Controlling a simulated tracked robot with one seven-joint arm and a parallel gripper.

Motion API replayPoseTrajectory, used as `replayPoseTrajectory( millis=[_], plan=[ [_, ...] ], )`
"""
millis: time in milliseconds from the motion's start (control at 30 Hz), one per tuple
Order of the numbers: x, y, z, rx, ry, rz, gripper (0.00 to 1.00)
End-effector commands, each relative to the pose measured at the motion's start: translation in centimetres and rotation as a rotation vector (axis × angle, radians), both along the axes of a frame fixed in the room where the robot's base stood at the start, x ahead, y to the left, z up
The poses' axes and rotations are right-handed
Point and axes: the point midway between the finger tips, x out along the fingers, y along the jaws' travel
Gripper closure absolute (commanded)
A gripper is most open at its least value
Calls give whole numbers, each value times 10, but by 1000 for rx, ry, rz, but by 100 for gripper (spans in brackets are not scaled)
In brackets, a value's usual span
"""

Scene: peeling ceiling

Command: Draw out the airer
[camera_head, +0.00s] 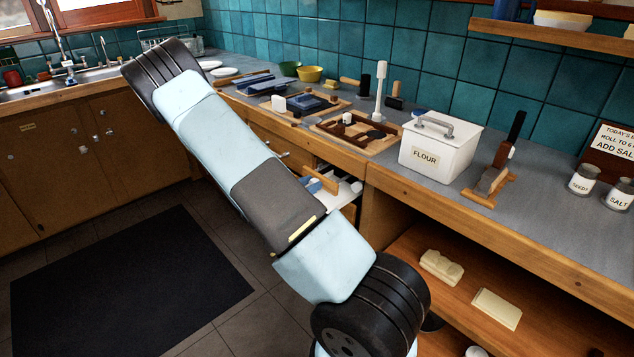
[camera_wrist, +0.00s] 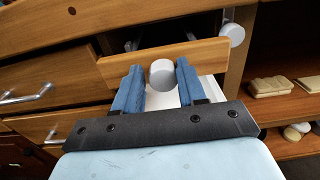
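A narrow wooden front panel (camera_wrist: 190,52) with a round grey knob (camera_wrist: 162,75) shows ahead of my gripper in the wrist view; I take it to be the airer's front. In the head view this panel (camera_head: 321,180) stands a little out from the cabinet, partly hidden by my arm. My gripper (camera_wrist: 161,77) has its two blue fingers apart, one on each side of the knob. A thin gap shows at the left finger; the right one is very close to the knob, and contact is unclear. What lies behind the panel is mostly hidden.
Drawers with metal handles (camera_wrist: 25,95) lie left of the panel. A grey round knob (camera_wrist: 232,34) is on the right post. An open shelf (camera_head: 462,289) with cream blocks is further right. A flour tin (camera_head: 437,150) stands on the counter above. A dark mat (camera_head: 130,285) covers the floor at left.

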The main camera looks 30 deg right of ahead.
Motion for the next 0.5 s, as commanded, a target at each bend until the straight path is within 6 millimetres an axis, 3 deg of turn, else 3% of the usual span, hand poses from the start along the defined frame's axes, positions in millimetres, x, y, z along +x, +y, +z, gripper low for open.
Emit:
replayPoseTrajectory(
  millis=[233, 500],
  plan=[
    [4, 4, 1, 0, -6, 9, 42],
    [2, 4, 0, 1, -3, 6, 42]
  ],
)
